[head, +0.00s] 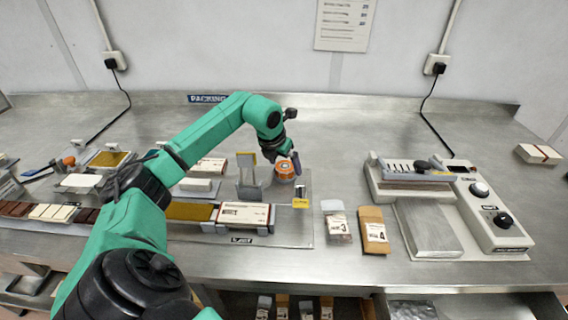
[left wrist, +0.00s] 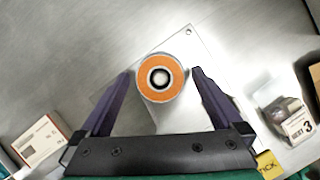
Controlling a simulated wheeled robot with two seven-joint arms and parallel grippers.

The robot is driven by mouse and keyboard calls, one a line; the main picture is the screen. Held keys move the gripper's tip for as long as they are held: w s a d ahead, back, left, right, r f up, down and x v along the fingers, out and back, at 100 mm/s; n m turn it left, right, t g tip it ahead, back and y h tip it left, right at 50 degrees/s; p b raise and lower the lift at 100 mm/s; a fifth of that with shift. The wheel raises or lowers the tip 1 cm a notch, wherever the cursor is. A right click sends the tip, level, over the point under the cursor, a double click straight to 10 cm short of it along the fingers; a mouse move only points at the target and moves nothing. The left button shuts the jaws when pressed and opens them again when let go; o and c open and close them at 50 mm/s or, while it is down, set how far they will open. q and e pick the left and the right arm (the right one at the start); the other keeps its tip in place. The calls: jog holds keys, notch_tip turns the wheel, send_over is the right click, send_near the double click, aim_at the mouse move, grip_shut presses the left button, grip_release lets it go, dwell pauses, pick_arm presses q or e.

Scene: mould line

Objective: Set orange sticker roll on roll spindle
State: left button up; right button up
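The orange sticker roll (head: 284,169), orange on top with a pale side, stands upright on a metal plate right of a grey stand. In the left wrist view the roll (left wrist: 145,79) lies between the fingertips of my left gripper (left wrist: 161,74). The fingers are open, with a gap on each side of the roll. In the head view my left gripper (head: 284,157) is low over the roll and partly hides it. A dark ring with a pale round centre shows in the roll's core. I cannot tell whether that centre is the roll spindle. My right gripper is out of view.
The grey stand (head: 249,191) with a yellow top is close left of the roll. A white labelled box (head: 245,214) lies in front. Packs (head: 337,226) marked 3 and 4 and a sealing machine (head: 487,215) stand to the right. The bench behind is clear.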

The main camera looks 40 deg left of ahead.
pick_arm(q)
jog(key=b+v, duration=0.1)
jog(key=v, duration=1.3)
jog(key=shift+r, duration=0.3)
